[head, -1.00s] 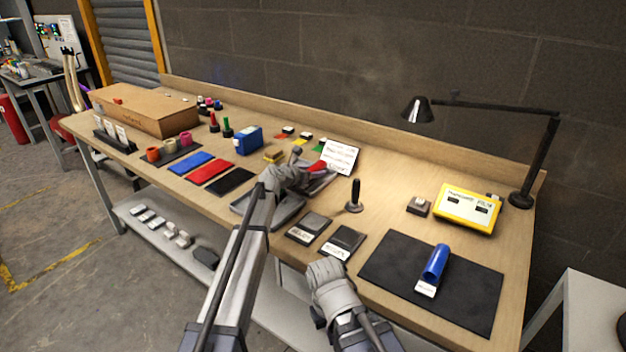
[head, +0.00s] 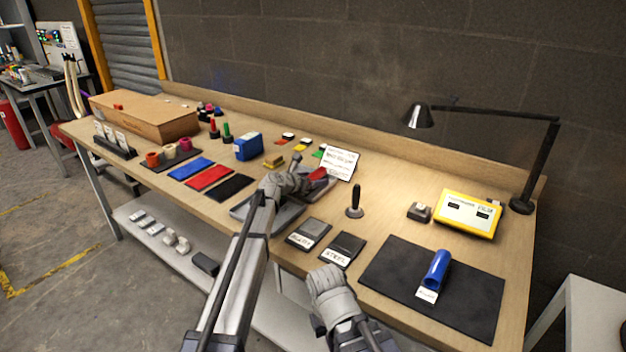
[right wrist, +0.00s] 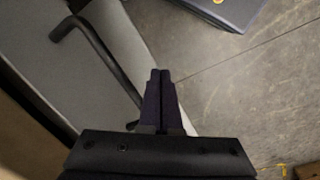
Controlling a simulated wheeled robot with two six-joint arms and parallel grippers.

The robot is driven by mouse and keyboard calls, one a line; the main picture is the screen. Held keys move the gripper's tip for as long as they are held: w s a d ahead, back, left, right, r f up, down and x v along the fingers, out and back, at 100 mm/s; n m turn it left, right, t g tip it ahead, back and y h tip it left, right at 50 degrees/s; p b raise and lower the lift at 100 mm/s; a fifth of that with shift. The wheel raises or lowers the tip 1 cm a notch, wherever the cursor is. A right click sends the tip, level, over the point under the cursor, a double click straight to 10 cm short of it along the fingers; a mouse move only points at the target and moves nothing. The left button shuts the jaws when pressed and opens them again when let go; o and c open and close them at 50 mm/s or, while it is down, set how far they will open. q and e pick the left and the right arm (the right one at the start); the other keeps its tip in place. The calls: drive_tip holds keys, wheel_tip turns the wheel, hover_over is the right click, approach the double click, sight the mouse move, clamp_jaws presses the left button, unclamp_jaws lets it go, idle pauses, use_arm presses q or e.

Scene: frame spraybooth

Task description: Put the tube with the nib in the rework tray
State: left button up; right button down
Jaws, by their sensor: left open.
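My left gripper (head: 298,180) is open, low over a grey tray (head: 285,218) near the middle of the bench. A red piece (head: 318,173) lies right beside its fingers; the arm hides part of the tray, and I cannot tell if they touch. A blue tube (head: 437,268) lies on a black mat (head: 388,262) at the right, with a white label at its near end. No nib can be made out on any tube. My right gripper (right wrist: 159,82) is shut and empty in the right wrist view, pointing down past the bench's front.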

use_arm(q)
drive_tip(key=shift+r, duration=0.2)
drive_tip(key=p+v, duration=0.4)
drive_tip(key=v, duration=0.8)
drive_tip(key=shift+s+f+p, duration=0.1)
drive_tip(key=shift+f+p, duration=0.05)
drive_tip(key=shift+p, duration=0.2)
